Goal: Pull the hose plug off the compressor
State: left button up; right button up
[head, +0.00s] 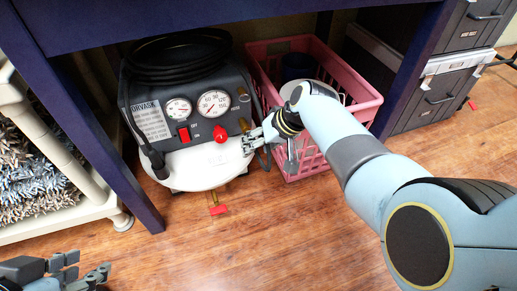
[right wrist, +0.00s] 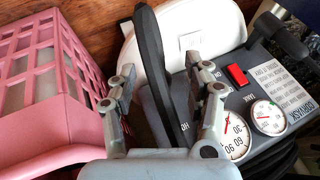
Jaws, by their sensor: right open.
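The compressor (head: 207,165) stands under the blue table, with gauges, a red switch and a red knob. It shows upside down in the right wrist view (right wrist: 250,95). A black hose (head: 180,62) is coiled on top; a black length (right wrist: 150,60) runs down its right side. I cannot clearly make out the plug at its end. My right gripper (head: 256,142) is at the compressor's right side, open; in the right wrist view its fingers (right wrist: 168,100) stand on either side of the black length, not visibly closed on it. My left gripper (head: 84,275) is open and empty at the lower left.
A pink crate (head: 368,108) with a dark cup (head: 296,66) stands close on the compressor's right. Table legs (head: 92,140) flank the space. A white rack (head: 75,208) is left, grey drawers (head: 437,100) right. The wooden floor in front is clear.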

dwell(0.3)
grip_shut()
dwell(0.5)
